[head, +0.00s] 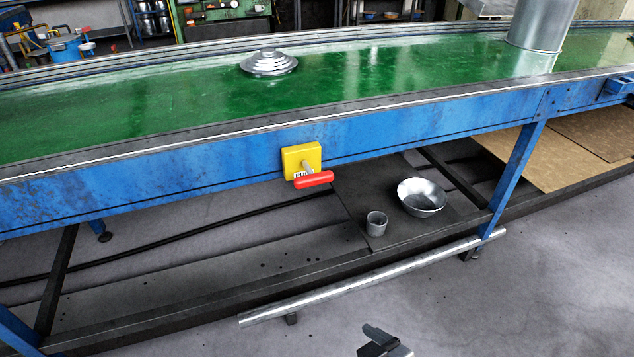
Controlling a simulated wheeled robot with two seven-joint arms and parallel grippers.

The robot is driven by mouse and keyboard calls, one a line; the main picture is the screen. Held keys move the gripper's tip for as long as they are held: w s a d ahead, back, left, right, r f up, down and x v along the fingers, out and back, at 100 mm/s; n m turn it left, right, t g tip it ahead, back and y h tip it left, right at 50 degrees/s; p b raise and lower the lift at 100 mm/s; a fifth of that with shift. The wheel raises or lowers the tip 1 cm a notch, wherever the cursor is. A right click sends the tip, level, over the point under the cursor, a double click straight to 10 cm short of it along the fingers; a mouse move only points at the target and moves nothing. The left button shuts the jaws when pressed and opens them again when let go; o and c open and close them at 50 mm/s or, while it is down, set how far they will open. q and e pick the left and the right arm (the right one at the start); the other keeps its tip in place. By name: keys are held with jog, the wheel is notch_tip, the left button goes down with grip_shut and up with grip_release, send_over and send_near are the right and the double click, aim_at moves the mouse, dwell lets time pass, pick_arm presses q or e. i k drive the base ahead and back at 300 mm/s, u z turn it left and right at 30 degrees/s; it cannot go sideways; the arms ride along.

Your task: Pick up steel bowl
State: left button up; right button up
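The steel bowl (421,190) is a shiny round bowl with a wide rim. It sits upright on a dark plate on the low shelf under the blue table, right of the middle. The part of a gripper that shows at the bottom edge, right of centre, looks like my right gripper (380,340). It is well apart from the bowl, nearer to me, and mostly cut off by the frame. Whether it is open or shut does not show. My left gripper is not in view.
A small metal cup (377,225) stands left of the bowl. A silver rail (350,284) runs along the shelf's front, with a blue leg (515,178) to the right. The green tabletop (400,85) overhangs. A yellow switch box with red handle (302,160) juts out. Grey floor in front is clear.

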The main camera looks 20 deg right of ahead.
aim_at(420, 197)
jog(key=z, duration=1.75)
jog(key=k, duration=0.55)
jog(key=z, duration=0.7)
jog(key=i, duration=0.95)
jog(key=u, duration=1.05)
jog(key=i, duration=1)
jog(key=u, duration=1.25)
jog(key=i, duration=0.6)
jog(key=u, duration=0.05)
